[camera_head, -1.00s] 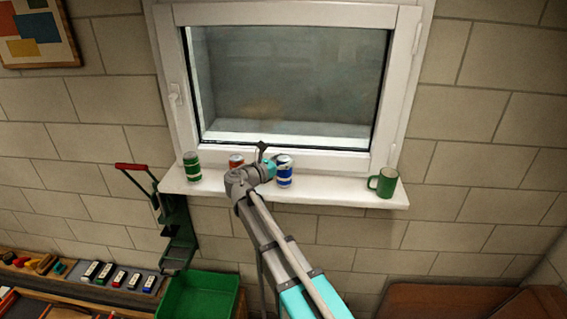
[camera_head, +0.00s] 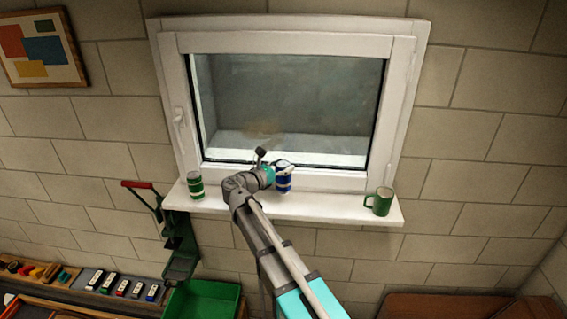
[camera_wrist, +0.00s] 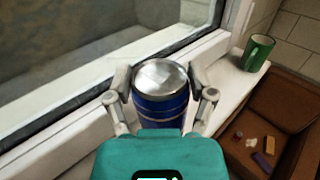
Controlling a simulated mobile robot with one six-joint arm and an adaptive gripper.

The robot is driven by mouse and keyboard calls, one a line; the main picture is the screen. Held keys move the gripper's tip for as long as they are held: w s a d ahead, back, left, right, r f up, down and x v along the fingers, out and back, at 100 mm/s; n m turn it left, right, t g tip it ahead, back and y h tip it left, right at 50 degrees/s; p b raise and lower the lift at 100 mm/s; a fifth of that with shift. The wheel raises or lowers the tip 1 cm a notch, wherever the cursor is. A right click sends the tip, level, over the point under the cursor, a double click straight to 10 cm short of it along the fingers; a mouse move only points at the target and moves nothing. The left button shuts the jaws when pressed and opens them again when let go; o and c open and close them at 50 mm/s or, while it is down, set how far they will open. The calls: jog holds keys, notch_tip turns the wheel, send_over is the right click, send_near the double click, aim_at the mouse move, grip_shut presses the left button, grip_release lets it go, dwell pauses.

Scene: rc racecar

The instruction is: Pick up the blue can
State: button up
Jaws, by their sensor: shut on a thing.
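The blue can (camera_head: 284,181) has a silver top and pale bands. It shows in the head view at the window sill, right beside my gripper (camera_head: 274,175). In the wrist view the blue can (camera_wrist: 163,105) stands between the two fingers of my gripper (camera_wrist: 160,88), which are shut on its sides. Its lower part is hidden by the teal gripper body. I cannot tell whether its base touches the sill.
The white sill (camera_head: 330,208) runs under the closed window (camera_head: 290,100). A green can (camera_head: 195,185) stands at its left and a green mug (camera_head: 380,201) at its right. A green bin (camera_head: 203,299) and a green press (camera_head: 178,235) are below left.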

jog(key=s, duration=1.8)
jog(key=shift+a, duration=0.3)
jog(key=shift+f, duration=0.15)
